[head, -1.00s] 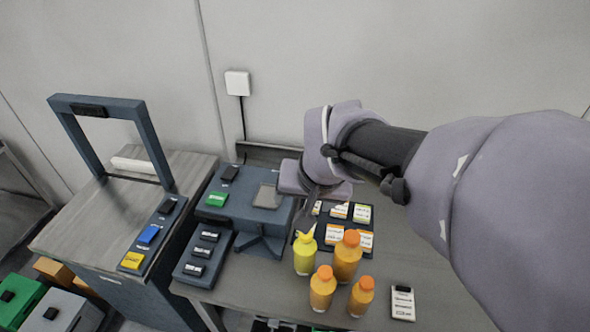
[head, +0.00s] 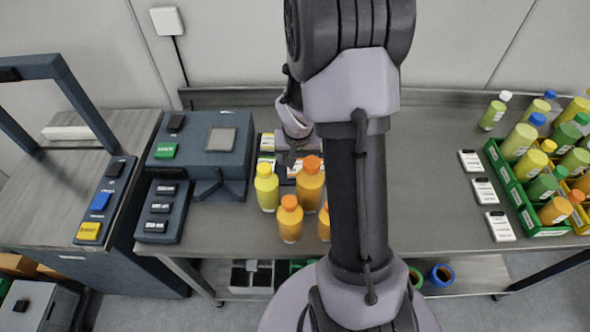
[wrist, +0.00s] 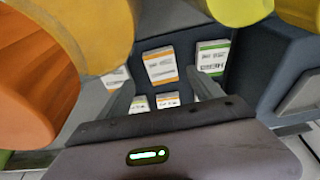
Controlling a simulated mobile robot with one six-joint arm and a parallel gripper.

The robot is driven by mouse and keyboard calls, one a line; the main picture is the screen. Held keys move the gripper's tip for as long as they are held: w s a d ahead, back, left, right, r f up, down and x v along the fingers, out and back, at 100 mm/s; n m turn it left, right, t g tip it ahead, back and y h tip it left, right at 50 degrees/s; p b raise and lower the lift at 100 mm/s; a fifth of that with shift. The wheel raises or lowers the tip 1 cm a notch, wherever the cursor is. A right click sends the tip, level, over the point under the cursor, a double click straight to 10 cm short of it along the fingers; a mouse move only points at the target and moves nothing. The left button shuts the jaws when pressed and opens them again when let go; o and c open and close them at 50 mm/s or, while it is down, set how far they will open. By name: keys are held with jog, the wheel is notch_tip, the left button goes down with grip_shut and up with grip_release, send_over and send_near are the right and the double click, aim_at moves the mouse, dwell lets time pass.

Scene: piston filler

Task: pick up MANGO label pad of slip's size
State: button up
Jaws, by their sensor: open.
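Several white label pads with coloured bands lie on a dark tray. In the wrist view, an orange-banded pad (wrist: 160,66) lies between my open fingertips, and a green-banded pad (wrist: 212,58) lies to its right. Another orange-banded pad (wrist: 115,79) is at the left, partly behind a finger. Two smaller-looking pads (wrist: 167,100) show just above the gripper body. The print is too small to tell which is MANGO. My gripper (wrist: 160,78) is open and empty above the tray. In the head view, my gripper (head: 291,157) hides part of the pads.
A yellow bottle (head: 266,188) and several orange bottles (head: 290,219) stand right in front of the tray. A blue-grey machine (head: 200,152) with a green button is to the left. White cards (head: 482,190) and crates of bottles (head: 520,205) are at the right.

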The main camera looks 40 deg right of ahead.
aim_at(296, 166)
jog(key=x, duration=0.1)
jog(key=b+x, duration=0.1)
jog(key=x, duration=0.2)
jog(key=shift+w+a+f+b, duration=0.1)
jog(key=shift+a+f+b, duration=0.15)
jog(key=shift+f+b, duration=0.2)
jog(key=shift+r, duration=0.2)
jog(key=c, duration=1.5)
